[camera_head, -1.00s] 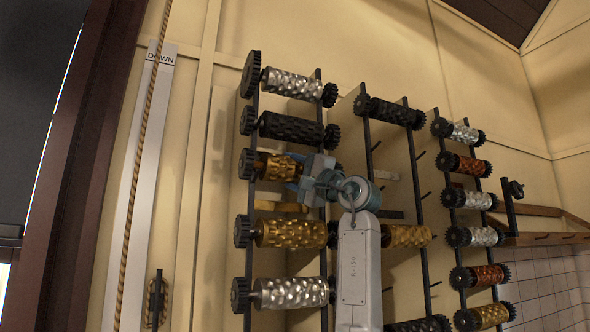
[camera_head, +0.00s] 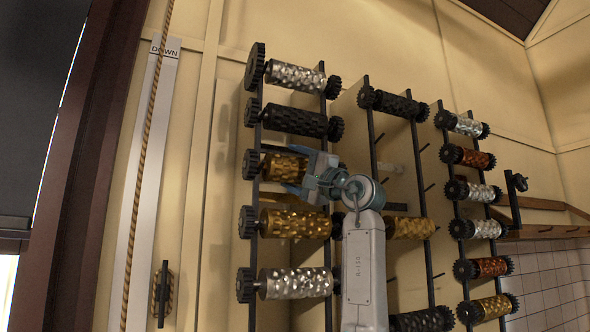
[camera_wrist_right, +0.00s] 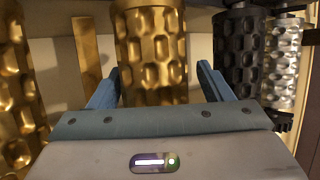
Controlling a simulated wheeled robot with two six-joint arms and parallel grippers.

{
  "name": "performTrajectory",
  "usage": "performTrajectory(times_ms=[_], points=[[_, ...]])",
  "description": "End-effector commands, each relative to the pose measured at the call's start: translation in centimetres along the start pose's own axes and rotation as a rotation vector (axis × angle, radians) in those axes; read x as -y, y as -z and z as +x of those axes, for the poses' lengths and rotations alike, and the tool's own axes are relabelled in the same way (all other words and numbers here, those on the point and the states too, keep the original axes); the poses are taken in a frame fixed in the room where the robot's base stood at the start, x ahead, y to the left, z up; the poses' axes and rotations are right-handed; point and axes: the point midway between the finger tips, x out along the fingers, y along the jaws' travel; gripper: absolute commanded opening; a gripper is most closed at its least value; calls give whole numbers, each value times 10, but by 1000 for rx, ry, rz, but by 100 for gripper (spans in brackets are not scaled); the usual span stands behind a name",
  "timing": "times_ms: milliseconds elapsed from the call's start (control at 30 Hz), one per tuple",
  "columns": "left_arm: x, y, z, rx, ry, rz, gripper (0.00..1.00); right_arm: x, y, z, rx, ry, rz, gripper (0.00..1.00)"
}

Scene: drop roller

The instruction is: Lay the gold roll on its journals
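The gold roll (camera_head: 283,167) lies across the left rack's two black rails in the third row from the top, its dark gear (camera_head: 251,164) at the left rail. Its right end is hidden behind my right gripper (camera_head: 297,170). In the right wrist view the gold roll (camera_wrist_right: 150,50) stands between the two blue fingers of my right gripper (camera_wrist_right: 158,85). The fingers are apart, with a clear gap on the right side of the roll. Whether the left finger touches it, I cannot tell. My left gripper is not in view.
A black roll (camera_head: 295,122) is just above and another gold roll (camera_head: 296,224) just below. A silver roll (camera_head: 296,283) hangs lower. More racks of rolls stand to the right, with several bare pegs in the middle rack (camera_head: 375,150). A rope (camera_head: 145,120) hangs at left.

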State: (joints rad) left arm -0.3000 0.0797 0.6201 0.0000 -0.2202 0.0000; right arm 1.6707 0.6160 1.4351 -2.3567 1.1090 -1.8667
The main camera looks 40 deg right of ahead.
Motion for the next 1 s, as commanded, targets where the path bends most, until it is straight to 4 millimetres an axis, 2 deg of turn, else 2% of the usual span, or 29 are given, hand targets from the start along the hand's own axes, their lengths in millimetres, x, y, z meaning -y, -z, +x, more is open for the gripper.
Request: performTrajectory(times_ms=[133,267,500,700,1000], points=[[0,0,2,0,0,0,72,-4,0,-2,1,-6,1,73],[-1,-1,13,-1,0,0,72,-5,0,-16,-1,-3,0,73],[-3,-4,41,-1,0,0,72,-6,-1,-66,-2,0,-3,73],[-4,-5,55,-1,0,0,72,-3,-1,-97,-2,0,-3,73],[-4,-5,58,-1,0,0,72,0,-1,-108,1,0,0,73]])
